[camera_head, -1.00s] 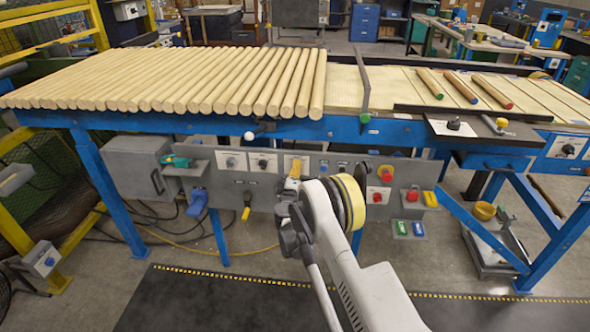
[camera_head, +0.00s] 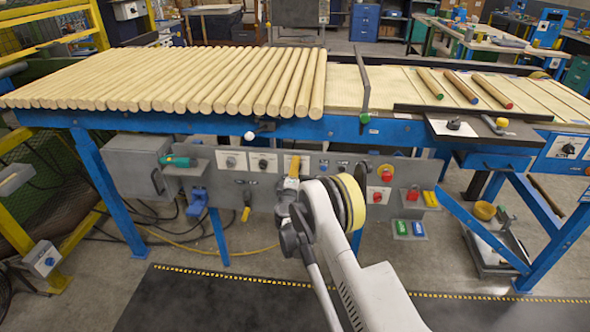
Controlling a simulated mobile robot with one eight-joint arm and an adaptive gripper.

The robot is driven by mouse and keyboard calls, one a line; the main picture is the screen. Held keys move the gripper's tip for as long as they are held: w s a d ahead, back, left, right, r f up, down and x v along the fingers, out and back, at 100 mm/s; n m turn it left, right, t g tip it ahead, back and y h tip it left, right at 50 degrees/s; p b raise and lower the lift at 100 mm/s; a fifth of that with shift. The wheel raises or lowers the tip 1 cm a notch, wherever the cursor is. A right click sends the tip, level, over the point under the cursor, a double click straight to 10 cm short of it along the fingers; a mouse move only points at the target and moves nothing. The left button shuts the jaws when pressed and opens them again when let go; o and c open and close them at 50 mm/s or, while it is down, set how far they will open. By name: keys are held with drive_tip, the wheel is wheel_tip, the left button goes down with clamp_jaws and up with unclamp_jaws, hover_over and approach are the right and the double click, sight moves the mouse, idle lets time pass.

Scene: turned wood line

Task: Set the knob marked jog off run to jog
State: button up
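A grey control panel (camera_head: 330,170) hangs under the front of the blue line frame. It carries several white plates with knobs, including a left knob (camera_head: 230,161) and a middle knob (camera_head: 263,163). A third plate (camera_head: 303,160) has a yellow-orange handle-like part (camera_head: 293,168) in front of it. The lettering is too small to read, so I cannot tell which knob is marked jog off run. My gripper (camera_head: 288,190) is close in front of the panel, just below the third plate. My wrist and arm hide most of it, and its fingers and any contact are unclear.
A green-handled tool (camera_head: 177,161) lies on a left shelf. Wooden rods (camera_head: 180,80) cover the table above. The floor in front is clear.

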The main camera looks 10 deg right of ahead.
drive_tip(key=v, duration=1.2)
drive_tip(key=shift+r, duration=0.1)
drive_tip(key=s+d+r+m+g, duration=0.35)
drive_tip(key=s+d+r, duration=0.2)
drive_tip(key=r, duration=0.55)
drive_tip(key=s+d+r+m+g, duration=0.3)
drive_tip(key=s+d+r+m, duration=0.15)
drive_tip(key=s+r, duration=0.4)
drive_tip(key=s+a+m+g+y, duration=0.2)
drive_tip(key=s+a, duration=0.1)
drive_tip(key=s, duration=1.1)
drive_tip(key=s+a+m+g+y, duration=0.1)
drive_tip(key=s+a+m+y, duration=0.2)
drive_tip(key=s, duration=1.2)
drive_tip(key=shift+r+g+y, duration=0.3)
drive_tip(key=shift+r+g, duration=0.05)
drive_tip(key=shift+r, duration=0.1)
